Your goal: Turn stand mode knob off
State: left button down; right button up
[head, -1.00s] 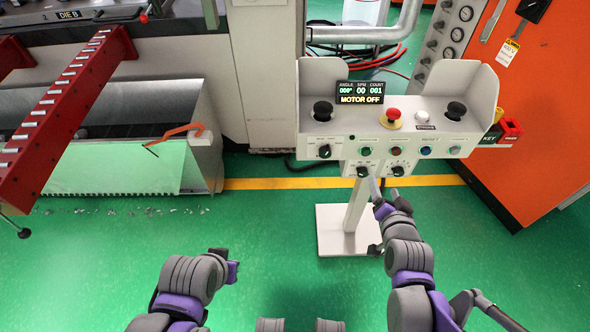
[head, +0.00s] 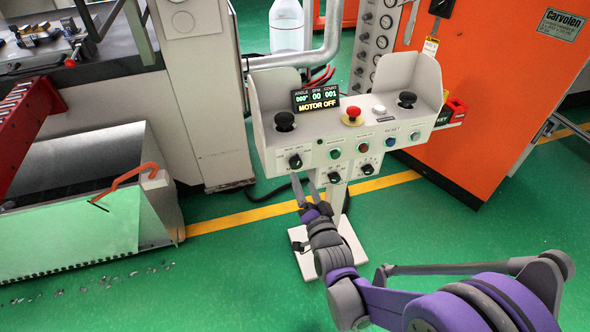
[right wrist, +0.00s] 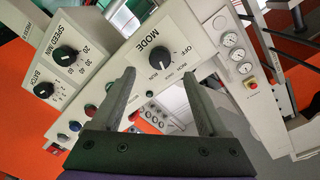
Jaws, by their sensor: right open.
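The stand's control box (head: 345,132) is white, on a post, and its display reads "MOTOR OFF". The mode knob (head: 295,161) is a black rotary knob at the left end of the box's front face. In the right wrist view the mode knob (right wrist: 160,57) sits under the word MODE, with OFF and RUN among its labels. Which label its pointer faces is too small to tell. My right gripper (head: 302,178) is open and empty, just below and in front of the knob. Its fingers (right wrist: 160,77) flank the knob in the wrist view, apparently short of it. My left gripper is out of view.
Two more black knobs (head: 334,177) sit on a lower panel, right of my fingers. A row of buttons (head: 335,154) and a red emergency stop (head: 353,115) are close by. An orange cabinet (head: 490,100) stands right. Green floor in front is open.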

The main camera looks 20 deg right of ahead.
aim_at(297, 166)
jog(key=w, duration=0.7)
jog(key=shift+b, duration=0.3)
grip_shut()
